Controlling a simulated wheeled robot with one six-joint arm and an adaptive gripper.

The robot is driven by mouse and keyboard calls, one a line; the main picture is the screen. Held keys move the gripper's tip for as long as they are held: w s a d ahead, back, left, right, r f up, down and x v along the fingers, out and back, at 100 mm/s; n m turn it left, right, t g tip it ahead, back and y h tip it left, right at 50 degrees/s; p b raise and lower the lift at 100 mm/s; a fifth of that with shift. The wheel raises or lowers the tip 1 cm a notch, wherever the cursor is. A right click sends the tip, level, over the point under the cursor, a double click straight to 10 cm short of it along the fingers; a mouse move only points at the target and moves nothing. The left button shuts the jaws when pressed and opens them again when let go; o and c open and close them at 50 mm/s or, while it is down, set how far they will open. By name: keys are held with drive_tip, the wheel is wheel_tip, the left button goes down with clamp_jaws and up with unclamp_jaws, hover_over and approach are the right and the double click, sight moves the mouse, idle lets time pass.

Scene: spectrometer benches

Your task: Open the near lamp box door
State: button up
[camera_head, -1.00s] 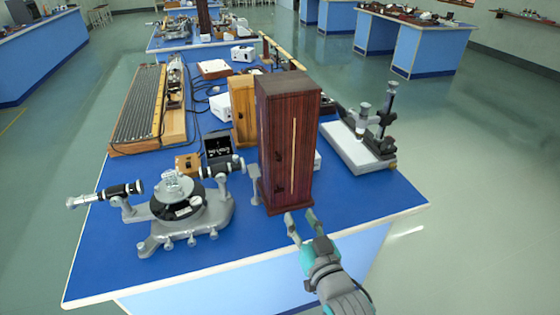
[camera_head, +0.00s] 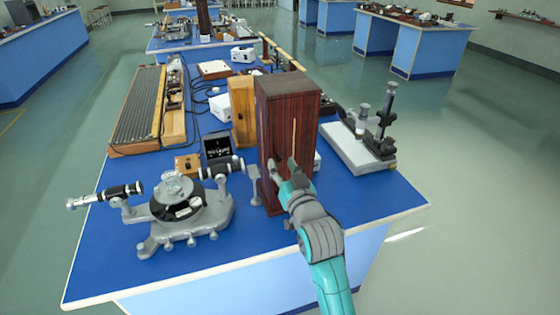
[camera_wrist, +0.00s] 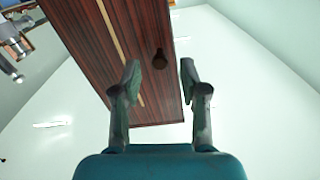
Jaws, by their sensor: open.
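The near lamp box (camera_head: 287,130) is a tall dark red-brown wooden box standing upright on the blue bench top. A pale vertical strip runs down its front, and the front looks shut. My gripper (camera_head: 285,164) is in front of the lower half of this front, fingers apart and empty. In the wrist view, the striped wood face (camera_wrist: 100,50) fills the upper middle. A small dark knob (camera_wrist: 160,58) on it shows between my two open fingertips (camera_wrist: 159,68). I cannot tell whether the fingers touch the face. My gripper hides part of the front in the head view.
A grey spectrometer (camera_head: 180,205) stands left of the box, its telescope close to it. A stand with a pale base (camera_head: 350,150) is at the right. A lighter wooden box (camera_head: 242,110) is behind. Bare blue bench (camera_head: 260,240) lies in front.

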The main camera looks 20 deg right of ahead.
drive_tip(key=shift+w, duration=1.3)
drive_tip(key=shift+c, duration=0.3)
clamp_jaws()
